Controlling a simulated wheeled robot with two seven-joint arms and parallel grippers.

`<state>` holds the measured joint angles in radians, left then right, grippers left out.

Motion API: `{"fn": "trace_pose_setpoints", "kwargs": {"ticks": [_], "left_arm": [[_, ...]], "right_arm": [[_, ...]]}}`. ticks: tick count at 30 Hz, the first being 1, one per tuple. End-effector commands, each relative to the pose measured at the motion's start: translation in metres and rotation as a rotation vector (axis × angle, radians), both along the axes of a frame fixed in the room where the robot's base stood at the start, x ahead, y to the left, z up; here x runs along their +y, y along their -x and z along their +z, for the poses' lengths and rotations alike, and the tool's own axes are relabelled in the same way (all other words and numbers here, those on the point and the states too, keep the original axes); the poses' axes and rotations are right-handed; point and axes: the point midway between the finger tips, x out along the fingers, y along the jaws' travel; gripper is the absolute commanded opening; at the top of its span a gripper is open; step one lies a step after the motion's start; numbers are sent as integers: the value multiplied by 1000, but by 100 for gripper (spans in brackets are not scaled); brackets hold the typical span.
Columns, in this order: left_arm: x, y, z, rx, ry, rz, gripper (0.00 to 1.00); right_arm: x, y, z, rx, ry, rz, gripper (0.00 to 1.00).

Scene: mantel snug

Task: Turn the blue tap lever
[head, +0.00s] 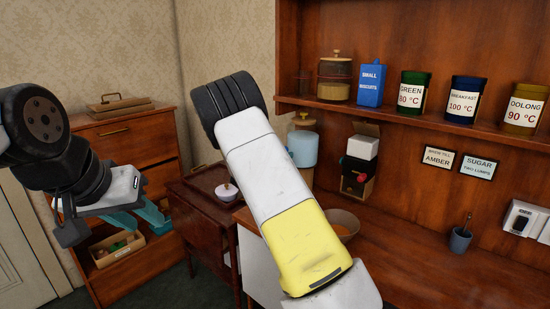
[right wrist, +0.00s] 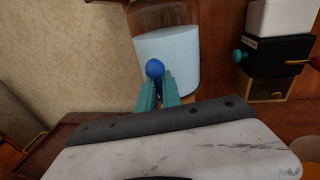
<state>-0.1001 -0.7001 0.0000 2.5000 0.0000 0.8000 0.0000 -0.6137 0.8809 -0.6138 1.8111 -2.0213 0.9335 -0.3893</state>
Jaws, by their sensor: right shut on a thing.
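The blue tap lever (right wrist: 155,69) shows as a round blue knob in the right wrist view, in front of a glass dispenser (right wrist: 168,58) of pale blue liquid. My right gripper (right wrist: 158,82) has its teal fingers on either side of the knob, shut on it. In the head view the dispenser (head: 302,147) stands partly behind my right arm, which hides the lever and the right gripper. My left gripper (head: 148,220) hangs at the left, its teal fingers apart and empty, away from the dispenser.
A black box with a red knob (head: 358,174) stands right of the dispenser. A lidded pot (head: 227,191) sits on the dark cabinet. A bowl (head: 344,222) is partly behind my right arm. Canisters (head: 413,92) line the shelf. The right counter is mostly clear around a small cup (head: 460,240).

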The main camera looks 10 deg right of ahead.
Motion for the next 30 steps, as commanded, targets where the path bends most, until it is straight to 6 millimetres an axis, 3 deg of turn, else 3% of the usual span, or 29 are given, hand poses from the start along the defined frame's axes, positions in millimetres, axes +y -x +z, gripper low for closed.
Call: {"fn": "trace_pose_setpoints", "kwargs": {"ticks": [7, 17, 18, 21, 30], "left_arm": [[0, 0, 0, 0, 0, 0, 36], [0, 0, 0, 0, 0, 0, 36], [0, 0, 0, 0, 0, 0, 36], [0, 0, 0, 0, 0, 0, 36], [0, 0, 0, 0, 0, 0, 36]], "right_arm": [[-5, -3, 1, 113, -152, -1, 0], [-4, -4, 0, 133, -170, 3, 0], [-4, -4, 0, 133, -170, 3, 11], [-4, -4, 0, 133, -170, 2, 30], [-4, -3, 0, 132, -170, 2, 31]]}}
